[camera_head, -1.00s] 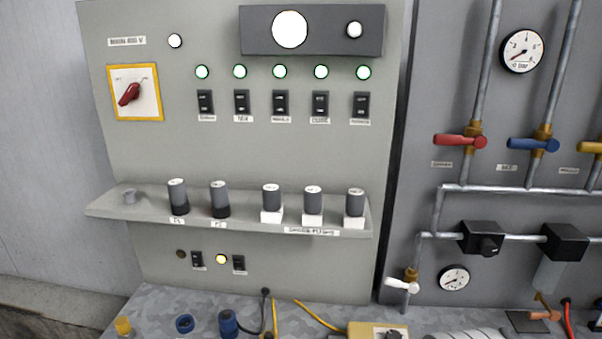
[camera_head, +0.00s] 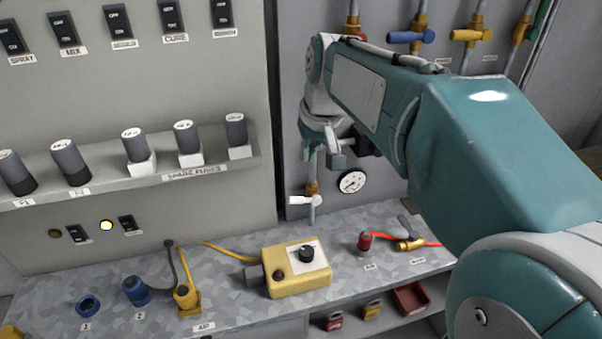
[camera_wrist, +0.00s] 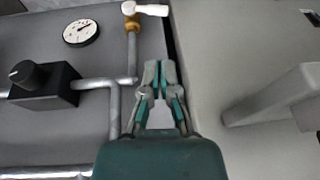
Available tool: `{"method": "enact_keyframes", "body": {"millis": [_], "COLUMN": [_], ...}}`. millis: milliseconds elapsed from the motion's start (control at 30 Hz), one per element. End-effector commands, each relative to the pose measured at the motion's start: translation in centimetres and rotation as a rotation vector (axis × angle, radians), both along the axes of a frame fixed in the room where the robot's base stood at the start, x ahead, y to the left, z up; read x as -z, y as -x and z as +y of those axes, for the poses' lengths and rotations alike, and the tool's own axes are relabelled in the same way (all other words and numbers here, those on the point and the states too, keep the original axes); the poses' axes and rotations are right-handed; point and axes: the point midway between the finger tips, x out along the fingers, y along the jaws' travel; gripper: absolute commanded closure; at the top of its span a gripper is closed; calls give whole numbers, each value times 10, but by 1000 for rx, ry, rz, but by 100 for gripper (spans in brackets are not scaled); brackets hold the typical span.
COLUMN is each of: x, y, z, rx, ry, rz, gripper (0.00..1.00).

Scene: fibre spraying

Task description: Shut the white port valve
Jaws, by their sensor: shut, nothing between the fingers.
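The white port valve has a white lever handle (camera_head: 302,201) on a brass body (camera_head: 313,188), on a vertical pipe low on the grey pipe panel. The handle points left, across the pipe. In the wrist view the picture is turned over, and the white handle (camera_wrist: 152,10) shows at the top pointing right, with its brass body (camera_wrist: 132,22) beside it. My gripper (camera_wrist: 158,66) is shut and empty, its fingertips short of the valve and apart from it. In the head view my gripper (camera_head: 308,152) is small and partly hidden, above the valve.
A pressure gauge (camera_head: 352,181) and a black regulator block (camera_wrist: 44,84) sit close beside the valve. The cabinet's fuse shelf (camera_head: 110,181) juts out on the other side. Below lies a bench (camera_head: 225,290) with a yellow control box (camera_head: 297,281).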

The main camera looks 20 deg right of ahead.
Motion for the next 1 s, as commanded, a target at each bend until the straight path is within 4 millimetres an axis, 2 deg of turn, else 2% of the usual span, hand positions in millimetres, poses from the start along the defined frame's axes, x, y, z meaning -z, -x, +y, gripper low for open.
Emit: {"method": "enact_keyframes", "body": {"millis": [100, 267, 367, 833, 1000], "x": [0, 4, 15, 99, 122], "y": [-14, -20, -22, -46, -46], "z": [-2, -2, -1, 7, 15], "rx": [-3, -5, -5, -5, -6], "ry": [-7, -10, -10, -10, -10], "rz": [11, 16, 18, 18, 16], "gripper": [100, 100, 100, 100, 100]}}
